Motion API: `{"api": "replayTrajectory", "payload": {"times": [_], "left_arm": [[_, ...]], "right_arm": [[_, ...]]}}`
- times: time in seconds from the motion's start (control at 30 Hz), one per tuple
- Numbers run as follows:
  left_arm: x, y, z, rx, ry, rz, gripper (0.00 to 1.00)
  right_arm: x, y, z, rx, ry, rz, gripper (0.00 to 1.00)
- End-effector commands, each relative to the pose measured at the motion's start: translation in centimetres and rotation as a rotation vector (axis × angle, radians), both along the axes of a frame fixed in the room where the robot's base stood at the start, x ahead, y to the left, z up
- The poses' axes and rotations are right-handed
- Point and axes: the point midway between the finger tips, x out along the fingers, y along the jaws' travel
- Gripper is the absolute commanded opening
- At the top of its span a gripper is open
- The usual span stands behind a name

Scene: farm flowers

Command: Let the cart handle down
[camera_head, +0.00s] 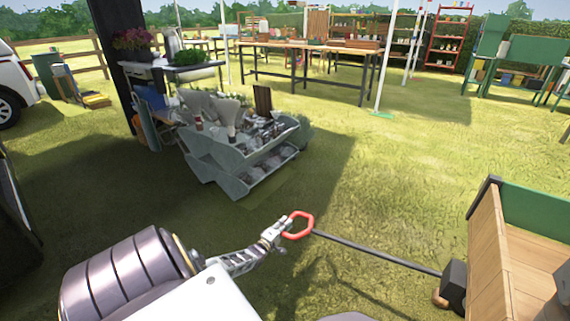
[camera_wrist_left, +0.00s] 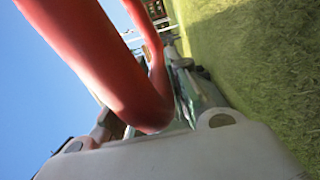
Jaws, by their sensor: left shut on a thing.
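The cart handle is a red loop (camera_head: 299,225) at the end of a dark bar (camera_head: 375,254). The bar runs right to the wooden cart (camera_head: 497,262) and is raised above the grass, sloping slightly. My left gripper (camera_head: 280,233) is shut on the left side of the red loop. In the left wrist view the red loop (camera_wrist_left: 120,75) fills the upper left, close against the gripper (camera_wrist_left: 165,125). The fingertips are partly hidden by the loop. My right gripper does not show in either view.
A grey tiered display stand (camera_head: 240,160) with bottles and goods stands ahead on the grass. Long wooden tables (camera_head: 310,46) and a red shelf (camera_head: 449,38) are farther back. A white vehicle (camera_head: 14,85) is at the left. The grass (camera_head: 390,165) between stand and cart is clear.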

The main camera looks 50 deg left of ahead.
Motion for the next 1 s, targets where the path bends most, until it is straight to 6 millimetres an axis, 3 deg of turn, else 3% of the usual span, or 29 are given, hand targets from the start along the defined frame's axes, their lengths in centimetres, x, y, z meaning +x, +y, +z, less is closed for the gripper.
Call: {"api": "replayTrajectory", "payload": {"times": [0.03, 0.07, 0.2, 0.6, 1.0], "left_arm": [[-0.3, 1.0, 0.1, 0.002, 0.004, 0.014, 0.0], [-0.3, 1.0, 0.1, 0.002, 0.004, 0.014, 0.21], [-0.3, 1.0, 0.1, 0.002, 0.004, 0.014, 0.39], [-0.8, 0.2, 0.0, 0.0, 0.001, 0.006, 0.42], [-3.0, -0.6, 0.0, 0.0, 0.001, 0.001, 0.42]], "right_arm": [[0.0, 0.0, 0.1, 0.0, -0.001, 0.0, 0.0], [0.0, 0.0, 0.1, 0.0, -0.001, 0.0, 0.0], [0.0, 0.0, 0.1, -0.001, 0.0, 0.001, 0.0], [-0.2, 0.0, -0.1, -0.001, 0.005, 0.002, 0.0], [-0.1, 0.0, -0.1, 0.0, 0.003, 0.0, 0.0]]}}
